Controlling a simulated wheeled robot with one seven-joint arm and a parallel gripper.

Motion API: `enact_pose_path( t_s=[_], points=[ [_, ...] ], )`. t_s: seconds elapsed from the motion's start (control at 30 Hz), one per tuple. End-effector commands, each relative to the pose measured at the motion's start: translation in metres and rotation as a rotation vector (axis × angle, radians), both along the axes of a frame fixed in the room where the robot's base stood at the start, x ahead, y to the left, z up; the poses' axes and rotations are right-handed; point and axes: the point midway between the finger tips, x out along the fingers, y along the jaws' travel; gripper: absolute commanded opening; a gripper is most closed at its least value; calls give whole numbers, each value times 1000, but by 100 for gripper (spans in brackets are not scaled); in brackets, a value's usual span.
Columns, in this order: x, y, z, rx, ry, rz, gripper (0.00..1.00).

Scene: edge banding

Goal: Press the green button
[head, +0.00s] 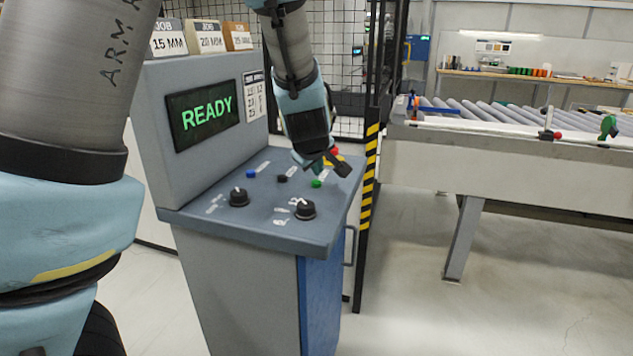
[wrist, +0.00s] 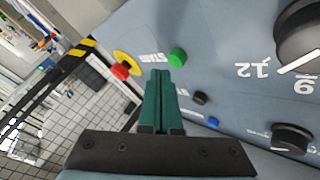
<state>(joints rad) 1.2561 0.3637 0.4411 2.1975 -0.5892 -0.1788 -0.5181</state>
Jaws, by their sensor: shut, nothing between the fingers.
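The green button (head: 316,184) is a small round knob on the sloped top of the grey control console (head: 200,235). In the wrist view the green button (wrist: 177,57) stands just ahead and to the right of my fingertips. My gripper (head: 328,166) is above the panel close to the green button, and a small gap seems to show between them. In the wrist view its green fingers (wrist: 161,78) are together and empty. I cannot tell exactly how high the fingertips are above the button.
A red button on a yellow base (wrist: 120,71) is left of the fingertips. A black button (wrist: 200,97) and a blue button (wrist: 213,122) are also close. Two black dials (head: 239,198) are nearer the front. The screen (head: 203,114) reads READY. A striped post (head: 368,180) stands right.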

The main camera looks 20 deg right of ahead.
Motion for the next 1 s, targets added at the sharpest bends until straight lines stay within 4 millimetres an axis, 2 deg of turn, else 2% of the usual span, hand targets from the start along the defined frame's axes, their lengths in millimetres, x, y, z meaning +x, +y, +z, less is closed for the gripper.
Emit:
enact_pose_path(
  t_s=[1.0],
  points=[
    [0, 0, -9, 0, 0, 0, 0]
  ],
)
